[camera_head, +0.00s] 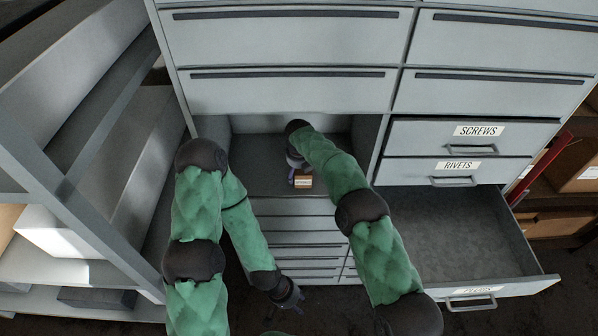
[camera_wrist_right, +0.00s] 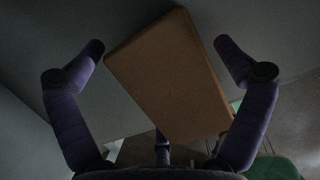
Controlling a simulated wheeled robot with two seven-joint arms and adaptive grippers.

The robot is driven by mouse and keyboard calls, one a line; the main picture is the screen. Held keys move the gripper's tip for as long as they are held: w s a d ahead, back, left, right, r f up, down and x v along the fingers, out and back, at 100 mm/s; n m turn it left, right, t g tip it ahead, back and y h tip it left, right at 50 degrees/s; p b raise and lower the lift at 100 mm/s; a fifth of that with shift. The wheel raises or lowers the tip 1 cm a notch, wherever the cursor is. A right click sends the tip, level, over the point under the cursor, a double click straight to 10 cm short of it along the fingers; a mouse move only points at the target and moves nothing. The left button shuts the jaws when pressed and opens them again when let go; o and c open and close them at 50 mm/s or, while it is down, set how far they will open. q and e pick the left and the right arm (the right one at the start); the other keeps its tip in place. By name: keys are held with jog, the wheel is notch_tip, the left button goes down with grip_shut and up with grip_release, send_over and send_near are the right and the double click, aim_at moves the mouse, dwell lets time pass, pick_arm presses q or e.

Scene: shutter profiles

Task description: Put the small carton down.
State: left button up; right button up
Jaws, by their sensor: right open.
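The small carton (camera_head: 303,182) is a brown box with a pale label, near the front edge of the open niche (camera_head: 262,183) in the grey cabinet. In the right wrist view the carton (camera_wrist_right: 168,75) sits tilted in the picture between the two fingers. My right gripper (camera_wrist_right: 160,48) is open around it, with a gap at each fingertip. In the head view my right gripper (camera_head: 296,168) is partly hidden by my arm. My left gripper (camera_head: 292,299) hangs low in front of the lower drawers, away from the carton; its jaws are too dark to read.
An open, empty-looking drawer (camera_head: 440,235) juts out at the right, below closed drawers labelled SCREWS (camera_head: 478,131) and RIVETS (camera_head: 458,166). A shelf rack (camera_head: 75,200) with long pale boxes stands close on the left. Brown boxes (camera_head: 575,170) stand at the far right.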

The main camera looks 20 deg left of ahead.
jog(key=v, duration=0.2)
jog(key=shift+r, duration=0.3)
jog(key=s+d, duration=0.2)
jog(key=s, duration=0.9)
jog(key=shift+s+d, duration=0.25)
jog(key=shift+d, duration=0.05)
jog(key=shift+f, duration=0.1)
